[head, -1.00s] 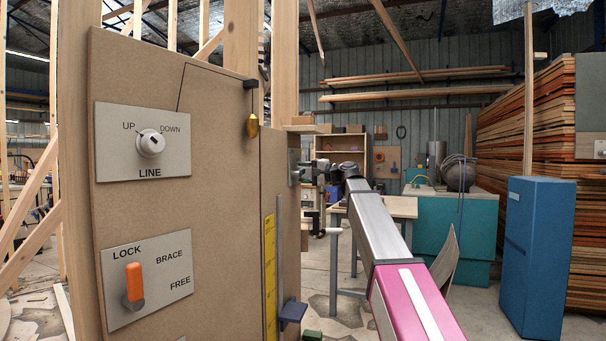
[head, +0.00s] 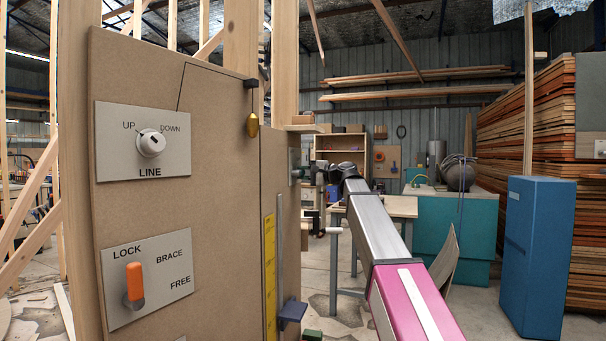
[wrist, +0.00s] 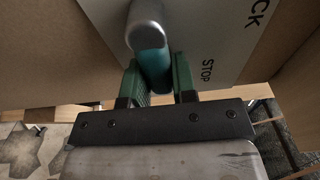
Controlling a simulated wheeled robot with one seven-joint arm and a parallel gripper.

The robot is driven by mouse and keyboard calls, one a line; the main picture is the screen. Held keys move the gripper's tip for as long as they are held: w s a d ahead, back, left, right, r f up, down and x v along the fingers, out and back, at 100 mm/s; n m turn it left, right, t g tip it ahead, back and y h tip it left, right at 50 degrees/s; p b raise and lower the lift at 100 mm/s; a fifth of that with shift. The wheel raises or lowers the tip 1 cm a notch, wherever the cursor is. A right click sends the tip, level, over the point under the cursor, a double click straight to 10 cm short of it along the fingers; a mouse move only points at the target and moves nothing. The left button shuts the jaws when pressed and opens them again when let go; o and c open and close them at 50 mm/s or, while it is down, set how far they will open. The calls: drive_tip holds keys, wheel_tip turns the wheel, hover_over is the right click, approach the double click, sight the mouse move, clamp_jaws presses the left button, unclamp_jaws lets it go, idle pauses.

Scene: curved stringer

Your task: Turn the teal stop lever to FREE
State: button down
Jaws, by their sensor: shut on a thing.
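The teal stop lever (wrist: 154,68) shows in the wrist view, with a rounded grey end nearest the camera. It stands out from a grey plate (wrist: 205,40) lettered STOP, with a second word cut off to "CK". My gripper (wrist: 158,80) has its green fingers closed on the lever, one on each side. The word FREE on this plate is not visible. In the head view my gripper (head: 314,174) is small, at the plate (head: 294,160) on the panel's right side face; the lever cannot be made out there.
The brown panel (head: 215,210) carries an orange lever (head: 135,285) pointing toward LOCK and a white LINE knob (head: 151,143). A blue ledge (head: 292,311) sticks out low beside the yellow scale (head: 269,275). A blue cabinet (head: 538,255) stands at right.

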drive_tip(key=c, duration=0.9)
unclamp_jaws()
drive_tip(key=v, duration=1.1)
